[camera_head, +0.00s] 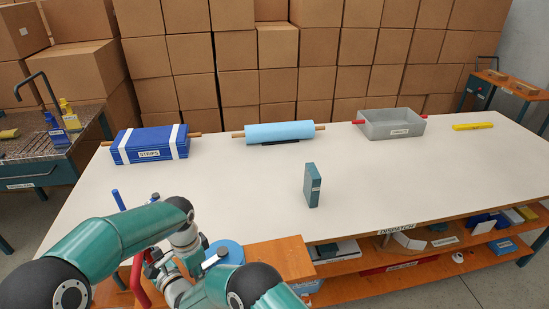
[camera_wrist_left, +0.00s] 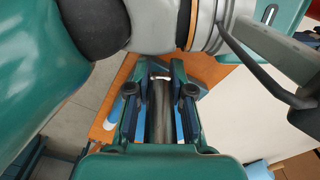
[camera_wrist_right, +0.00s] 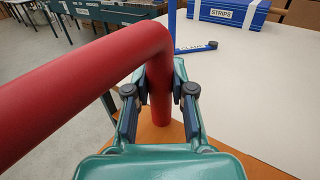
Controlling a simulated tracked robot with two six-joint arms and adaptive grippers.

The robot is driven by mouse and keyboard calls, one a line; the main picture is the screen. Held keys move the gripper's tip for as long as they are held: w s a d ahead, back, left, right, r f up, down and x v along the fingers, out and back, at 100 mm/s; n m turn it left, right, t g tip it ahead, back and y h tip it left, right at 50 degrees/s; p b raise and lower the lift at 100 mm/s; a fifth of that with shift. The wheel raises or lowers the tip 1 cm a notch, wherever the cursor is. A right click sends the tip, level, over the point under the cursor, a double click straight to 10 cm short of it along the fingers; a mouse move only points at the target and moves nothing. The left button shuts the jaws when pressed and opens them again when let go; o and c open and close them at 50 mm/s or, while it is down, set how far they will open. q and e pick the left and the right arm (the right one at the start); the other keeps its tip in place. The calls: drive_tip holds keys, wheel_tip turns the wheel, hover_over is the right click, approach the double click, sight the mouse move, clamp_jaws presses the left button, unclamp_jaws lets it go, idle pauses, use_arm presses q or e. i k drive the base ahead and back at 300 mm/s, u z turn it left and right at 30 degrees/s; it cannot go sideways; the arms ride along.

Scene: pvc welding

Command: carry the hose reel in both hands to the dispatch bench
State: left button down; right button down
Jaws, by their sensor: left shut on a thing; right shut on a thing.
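The hose reel is mostly hidden behind my arms. Its red tube (camera_head: 140,282) shows at the bottom left of the head view and crosses the right wrist view as a thick bent tube (camera_wrist_right: 90,85). In that view my right gripper (camera_wrist_right: 158,95) is shut on the downward part of the tube. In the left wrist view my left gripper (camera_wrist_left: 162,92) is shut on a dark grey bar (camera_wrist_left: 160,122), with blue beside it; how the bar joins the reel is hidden. The dispatch bench (camera_head: 235,195) is the wide white table ahead, labelled DISPATCH on its front edge.
A blue STRIPS box (camera_head: 150,145), a light blue roll (camera_head: 270,133), a grey bin (camera_head: 390,123) and a yellow bar (camera_head: 472,126) line the bench's back. A teal binder (camera_head: 312,186) stands mid-bench. An orange wooden surface (camera_head: 280,258) is in front. Bare bench lies around the binder.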

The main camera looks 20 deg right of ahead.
sight(237, 208)
drive_tip(key=z, duration=0.2)
drive_tip(key=i, duration=1)
drive_tip(key=u, duration=0.1)
